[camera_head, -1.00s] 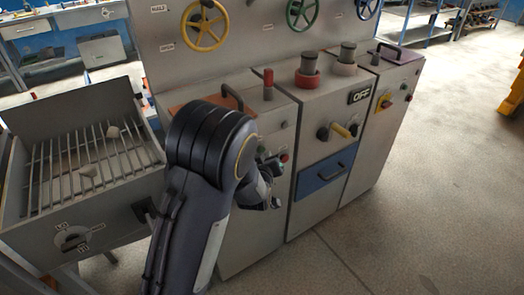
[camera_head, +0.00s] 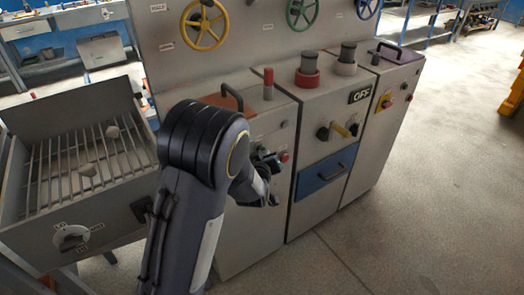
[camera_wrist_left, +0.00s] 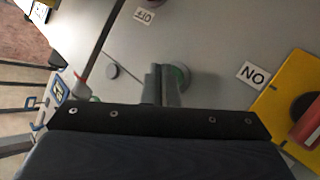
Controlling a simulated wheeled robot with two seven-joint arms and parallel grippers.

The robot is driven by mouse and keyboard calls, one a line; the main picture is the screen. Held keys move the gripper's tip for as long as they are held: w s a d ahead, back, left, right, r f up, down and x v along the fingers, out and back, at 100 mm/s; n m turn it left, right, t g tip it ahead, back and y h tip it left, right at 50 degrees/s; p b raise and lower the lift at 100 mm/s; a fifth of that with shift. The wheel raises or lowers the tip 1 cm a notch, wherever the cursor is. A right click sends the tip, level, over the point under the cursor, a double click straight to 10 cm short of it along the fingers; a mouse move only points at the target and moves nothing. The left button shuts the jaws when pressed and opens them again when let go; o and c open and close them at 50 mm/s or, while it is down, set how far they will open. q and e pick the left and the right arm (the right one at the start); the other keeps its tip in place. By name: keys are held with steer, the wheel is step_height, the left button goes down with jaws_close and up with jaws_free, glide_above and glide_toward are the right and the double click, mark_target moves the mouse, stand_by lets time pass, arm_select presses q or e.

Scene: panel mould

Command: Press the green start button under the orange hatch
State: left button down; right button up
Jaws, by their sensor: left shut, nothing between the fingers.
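The orange hatch (camera_head: 216,101) with a dark bar handle lies on top of the left grey cabinet. In the left wrist view the green button (camera_wrist_left: 184,74) sits on the grey cabinet front, between the OFF and ON labels. My left gripper (camera_wrist_left: 162,78) is shut and empty, its fingertips over or right beside the button and partly hiding it. I cannot tell whether they touch it. In the head view my left gripper (camera_head: 268,172) is at the left cabinet's front, near a red button (camera_head: 284,156). My right gripper is not in view.
A yellow plate with a red-and-dark control (camera_wrist_left: 304,120) is close to the gripper in the wrist view. A grated bin (camera_head: 85,165) stands left.

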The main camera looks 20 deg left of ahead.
arm_select(q)
steer(key=shift+w+a, duration=0.3)
steer(key=shift+a, duration=0.1)
stand_by(0.8)
steer(key=shift+d+b, duration=0.1)
steer(key=shift+b, duration=0.2)
steer(key=shift+s+d, duration=0.55)
steer(key=shift+d, duration=0.05)
steer(key=shift+s+d, duration=0.8)
steer(key=shift+d, duration=0.2)
steer(key=shift+s+d, duration=0.75)
steer(key=shift+d, duration=0.25)
